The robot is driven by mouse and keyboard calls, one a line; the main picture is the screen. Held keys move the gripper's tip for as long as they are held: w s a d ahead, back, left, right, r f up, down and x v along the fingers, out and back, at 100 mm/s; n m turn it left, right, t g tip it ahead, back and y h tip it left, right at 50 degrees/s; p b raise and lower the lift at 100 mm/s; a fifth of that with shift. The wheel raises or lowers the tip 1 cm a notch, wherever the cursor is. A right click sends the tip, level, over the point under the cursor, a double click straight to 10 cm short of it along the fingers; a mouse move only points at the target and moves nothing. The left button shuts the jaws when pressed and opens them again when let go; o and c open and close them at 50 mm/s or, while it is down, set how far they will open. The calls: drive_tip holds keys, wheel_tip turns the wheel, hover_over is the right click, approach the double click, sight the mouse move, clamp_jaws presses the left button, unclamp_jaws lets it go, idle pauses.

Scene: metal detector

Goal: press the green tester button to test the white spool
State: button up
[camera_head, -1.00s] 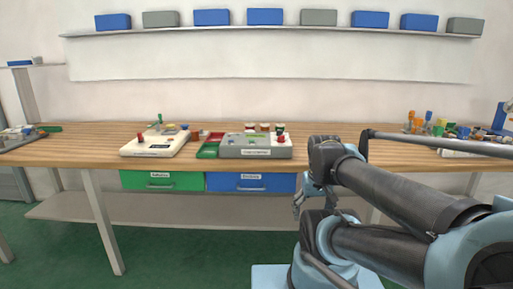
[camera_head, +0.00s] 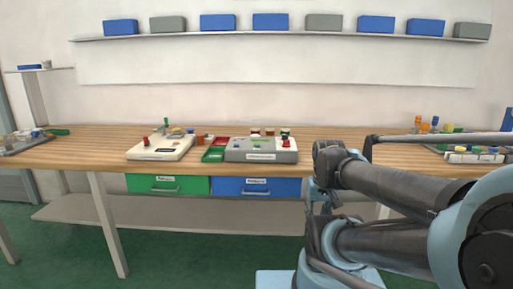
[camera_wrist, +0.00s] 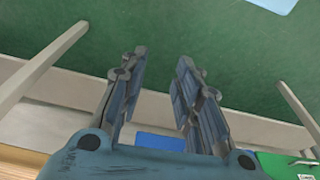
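Two devices stand on the wooden bench: a white box (camera_head: 160,150) with small coloured parts and a red knob, and a grey box (camera_head: 262,155) with a red knob at its right. A small green part (camera_head: 166,122) shows above the white box; I cannot tell whether it is the tester button. I cannot make out the white spool. My gripper (camera_wrist: 162,57) is open and empty in the wrist view, with green floor between its fingers. In the head view it is low in front of the bench, apart from both devices and mostly hidden by my arm.
A red and green tray (camera_head: 213,154) lies between the devices. Green (camera_head: 168,185) and blue (camera_head: 256,187) drawers hang below the bench (camera_head: 90,146). Racks of small parts stand at the far left (camera_head: 28,141) and right (camera_head: 473,156). A shelf with boxes (camera_head: 290,35) runs above.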

clamp_jaws()
idle(1.0)
